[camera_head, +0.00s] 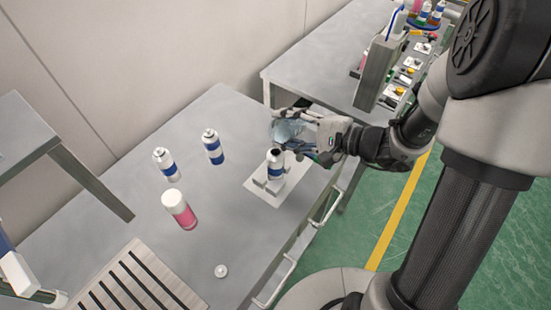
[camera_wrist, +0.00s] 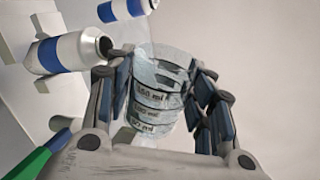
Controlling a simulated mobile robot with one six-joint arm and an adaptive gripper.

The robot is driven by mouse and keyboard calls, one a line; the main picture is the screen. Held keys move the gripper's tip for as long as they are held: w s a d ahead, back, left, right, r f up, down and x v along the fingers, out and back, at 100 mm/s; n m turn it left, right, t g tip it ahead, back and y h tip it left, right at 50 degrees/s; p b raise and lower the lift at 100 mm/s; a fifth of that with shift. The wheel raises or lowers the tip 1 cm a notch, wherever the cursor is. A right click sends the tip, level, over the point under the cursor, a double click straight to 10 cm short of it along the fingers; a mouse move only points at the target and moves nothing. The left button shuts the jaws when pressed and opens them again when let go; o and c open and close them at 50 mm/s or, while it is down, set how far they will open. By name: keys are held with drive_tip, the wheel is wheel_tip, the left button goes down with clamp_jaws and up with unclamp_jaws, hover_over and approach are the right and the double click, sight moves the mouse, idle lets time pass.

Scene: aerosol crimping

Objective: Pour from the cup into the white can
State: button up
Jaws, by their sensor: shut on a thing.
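The clear measuring cup (camera_wrist: 158,92), with volume marks on its side, is held between the fingers of my gripper (camera_head: 300,132). In the wrist view my gripper (camera_wrist: 160,100) has dark fingers on both sides of the cup. In the head view the cup (camera_head: 287,130) is partly hidden by the fingers and looks tilted. The white can with a blue band (camera_head: 275,165) stands upright in a light holder (camera_head: 268,184), below and just left of the gripper. Its top opening looks dark. The can also shows in the wrist view (camera_wrist: 68,53), left of the cup. Any liquid is hard to make out.
Two similar blue-banded cans (camera_head: 213,147) (camera_head: 165,163) and a pink can with a white cap (camera_head: 179,209) stand left on the grey table (camera_head: 130,215). A small white cap (camera_head: 220,271) and a slatted rack (camera_head: 138,285) are nearer. A second table (camera_head: 320,62) stands behind.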

drive_tip(key=shift+s+a+n+t+h+b, duration=0.15)
drive_tip(key=shift+n+b, duration=0.25)
drive_tip(key=shift+b, duration=0.7)
drive_tip(key=shift+s+a+n+t+h+b, duration=0.15)
drive_tip(key=shift+n+h+b, duration=0.2)
drive_tip(key=shift+b, duration=0.7)
drive_tip(key=shift+r+n, duration=0.15)
drive_tip(key=shift+n, duration=0.3)
drive_tip(key=shift+s+n+t, duration=0.1)
drive_tip(key=shift+n+t, duration=0.3)
drive_tip(key=shift+n, duration=0.1)
drive_tip(key=shift+a, duration=0.1)
drive_tip(key=shift+s+a+r+n+t+h, duration=0.1)
drive_tip(key=shift+s+r+n+t+h, duration=0.15)
drive_tip(key=shift+n+h, duration=0.3)
